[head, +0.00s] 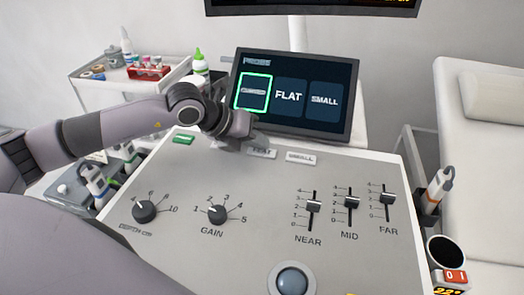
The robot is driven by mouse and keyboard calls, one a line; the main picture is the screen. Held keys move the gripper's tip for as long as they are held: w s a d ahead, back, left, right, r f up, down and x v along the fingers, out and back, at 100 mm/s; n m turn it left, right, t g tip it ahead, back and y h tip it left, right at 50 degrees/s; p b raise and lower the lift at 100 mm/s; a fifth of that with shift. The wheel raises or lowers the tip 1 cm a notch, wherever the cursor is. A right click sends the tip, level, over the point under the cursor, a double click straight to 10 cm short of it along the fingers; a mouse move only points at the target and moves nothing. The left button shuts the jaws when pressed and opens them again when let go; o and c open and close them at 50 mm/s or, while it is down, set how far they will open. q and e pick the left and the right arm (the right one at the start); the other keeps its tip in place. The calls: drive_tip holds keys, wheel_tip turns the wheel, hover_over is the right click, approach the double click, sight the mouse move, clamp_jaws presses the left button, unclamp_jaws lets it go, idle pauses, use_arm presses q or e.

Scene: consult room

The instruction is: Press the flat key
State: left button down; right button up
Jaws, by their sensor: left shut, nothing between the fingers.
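The flat key (262,153) is a pale key labelled FLAT on the upper edge of the grey console panel (180,225). The small key (301,158) lies to its right and a green-lit key (184,139) to its left. My left gripper (240,143) is shut and empty, just left of and above the flat key, covering part of the panel there. I cannot tell whether it touches the key. The probe screen (325,128) shows FLAT and SMALL tiles, and a green outline around the left tile. My right gripper is not in view.
Knobs (144,211), sliders (313,206) and a trackball (291,279) sit on the panel. Probes hang in holders at both sides. A trolley (155,85) with tubes and bottles stands at back left, and a white couch (490,180) at right.

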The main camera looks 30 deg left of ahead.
sight(257, 152)
use_arm(q)
drive_tip(key=shift+f+b, duration=0.3)
idle(0.5)
drive_tip(key=shift+r+p, duration=0.4)
drive_tip(key=shift+r, duration=0.5)
drive_tip(key=shift+r+p, duration=1.45)
drive_tip(key=shift+r, duration=1.1)
